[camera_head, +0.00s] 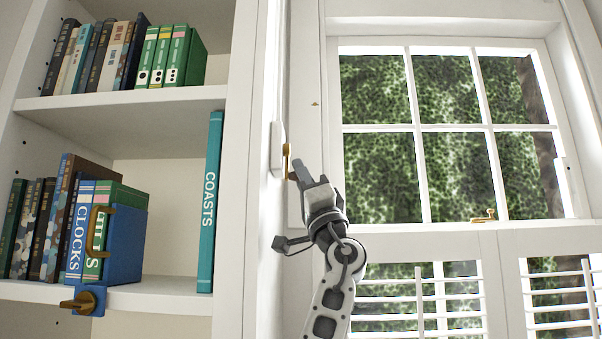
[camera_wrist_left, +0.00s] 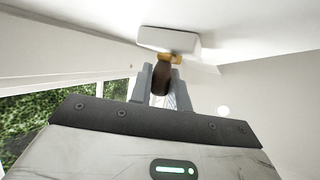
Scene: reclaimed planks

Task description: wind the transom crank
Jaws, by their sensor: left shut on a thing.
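The transom crank has a white housing (camera_head: 277,150) on the white upright between the bookcase and the window. Its brass arm (camera_head: 286,160) hangs beside my left gripper (camera_head: 296,173). In the left wrist view, my left gripper (camera_wrist_left: 162,88) is shut on the crank's dark brown knob (camera_wrist_left: 160,78), with one finger on each side. The brass arm (camera_wrist_left: 168,58) and the white housing (camera_wrist_left: 167,40) show just beyond the knob. In the head view the fingers mostly hide the knob. My right gripper is out of view.
A white bookcase (camera_head: 120,104) with several books stands at left, including a teal COASTS book (camera_head: 210,200). A blue bookend (camera_head: 124,245) with a brass handle is on its lower shelf. A paned window (camera_head: 430,127) with shutters (camera_head: 420,300) below is at right.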

